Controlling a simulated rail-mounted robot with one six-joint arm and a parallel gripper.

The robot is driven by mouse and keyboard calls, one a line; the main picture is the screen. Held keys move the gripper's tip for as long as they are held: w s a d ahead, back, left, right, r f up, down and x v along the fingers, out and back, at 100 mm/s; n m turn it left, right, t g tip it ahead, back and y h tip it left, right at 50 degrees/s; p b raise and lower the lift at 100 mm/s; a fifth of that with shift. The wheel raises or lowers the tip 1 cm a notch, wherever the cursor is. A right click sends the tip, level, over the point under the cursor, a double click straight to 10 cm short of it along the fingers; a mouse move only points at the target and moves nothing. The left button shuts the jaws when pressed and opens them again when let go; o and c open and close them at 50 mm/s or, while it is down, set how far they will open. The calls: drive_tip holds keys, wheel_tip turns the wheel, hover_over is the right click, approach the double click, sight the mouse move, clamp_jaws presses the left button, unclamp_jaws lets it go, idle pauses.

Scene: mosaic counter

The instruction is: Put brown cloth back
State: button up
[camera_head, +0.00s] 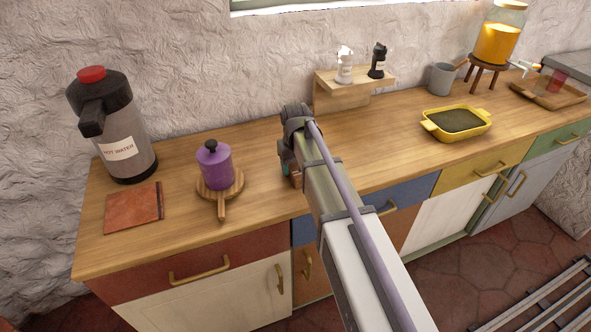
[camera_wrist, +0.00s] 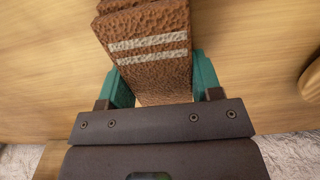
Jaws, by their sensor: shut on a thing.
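A brown, rough-textured cloth (camera_wrist: 150,60) with two pale stripes sits between the teal fingers of my gripper (camera_wrist: 160,78) in the wrist view. My gripper is shut on it, and the cloth extends up past the fingertips, folded in layers. In the head view, my gripper (camera_head: 289,168) is over the middle of the counter, near its front edge. My arm hides most of it there, and only a small brown patch of the cloth (camera_head: 296,180) shows. I cannot tell whether the cloth touches the wood.
A flat reddish-brown square (camera_head: 134,207) lies at the counter's left, before the hot water dispenser (camera_head: 117,130). A purple pot (camera_head: 214,167) stands on a round board (camera_head: 230,187). A small shelf (camera_head: 340,92) and a yellow dish (camera_head: 456,137) are farther right. Bare wood separates them.

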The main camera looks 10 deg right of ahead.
sight(295, 164)
drive_tip(key=shift+f, duration=0.15)
drive_tip(key=o, duration=1)
drive_tip(key=shift+c, duration=0.2)
wheel_tip(295, 164, up, 13)
drive_tip(key=p, duration=1.2)
drive_tip(key=s+m, duration=0.1)
drive_tip(key=s, duration=2)
drive_tip(key=shift+f+m, duration=0.3)
drive_tip(key=shift+d, duration=0.1)
